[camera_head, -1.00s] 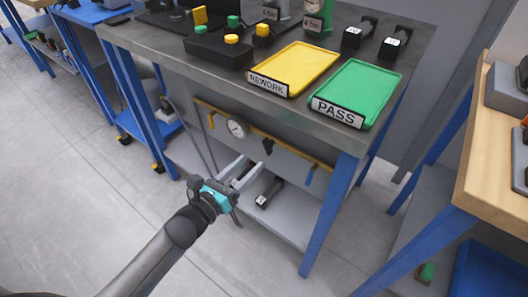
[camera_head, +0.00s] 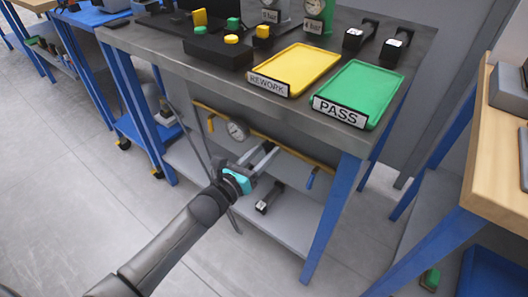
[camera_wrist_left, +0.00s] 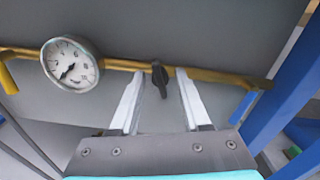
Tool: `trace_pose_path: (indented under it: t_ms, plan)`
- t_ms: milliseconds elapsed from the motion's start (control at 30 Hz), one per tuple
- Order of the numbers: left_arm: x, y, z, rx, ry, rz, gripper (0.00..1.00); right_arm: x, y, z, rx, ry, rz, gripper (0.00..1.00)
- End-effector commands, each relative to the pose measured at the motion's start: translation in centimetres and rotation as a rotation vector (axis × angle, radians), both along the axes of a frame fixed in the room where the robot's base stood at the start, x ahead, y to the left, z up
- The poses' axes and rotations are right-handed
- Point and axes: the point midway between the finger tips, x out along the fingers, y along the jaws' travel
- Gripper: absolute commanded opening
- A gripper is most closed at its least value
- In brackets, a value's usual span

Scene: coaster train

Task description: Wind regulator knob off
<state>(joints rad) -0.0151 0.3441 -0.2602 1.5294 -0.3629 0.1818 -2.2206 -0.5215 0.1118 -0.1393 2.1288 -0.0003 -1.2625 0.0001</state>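The regulator knob (camera_wrist_left: 160,78) is a small dark knob on the yellow pipe (camera_wrist_left: 118,64) under the workbench. In the left wrist view it shows between the two pale fingers of my left gripper (camera_wrist_left: 161,73), with a gap on each side. My left gripper (camera_head: 272,149) is open and reaches toward the pipe below the bench top. In the head view the fingertips largely cover the knob. I cannot tell how deep the knob sits between the fingers. A round white gauge (camera_wrist_left: 70,64) is on the pipe left of the knob; it also shows in the head view (camera_head: 238,130).
A blue handle (camera_head: 311,179) hangs at the pipe's right end and a yellow handle (camera_head: 210,123) at its left. A blue bench leg (camera_head: 332,215) stands to the right. A dark device (camera_head: 269,198) lies on the lower shelf. Green (camera_head: 361,86) and yellow (camera_head: 302,66) trays sit above.

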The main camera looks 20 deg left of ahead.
Motion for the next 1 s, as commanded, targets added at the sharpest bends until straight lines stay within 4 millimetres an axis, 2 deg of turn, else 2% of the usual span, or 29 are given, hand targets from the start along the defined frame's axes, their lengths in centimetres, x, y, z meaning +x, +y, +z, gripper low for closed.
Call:
trace_pose_path:
  t_ms: [33, 400, 1000]
  plan:
    - [-0.01, -0.01, -0.01, 0.000, 0.000, 0.000, 0.40, 0.00, 0.01, 0.00, 0.000, 0.000, 0.000, 0.46]
    - [-0.03, 0.00, -0.02, 0.000, 0.000, 0.000, 0.00, 0.00, 0.02, -0.01, 0.000, 0.000, 0.000, 0.46]
    - [-0.03, 0.00, -0.01, -0.055, 0.021, 0.001, 0.00, -0.06, 0.03, -0.19, 0.001, 0.001, 0.000, 0.46]
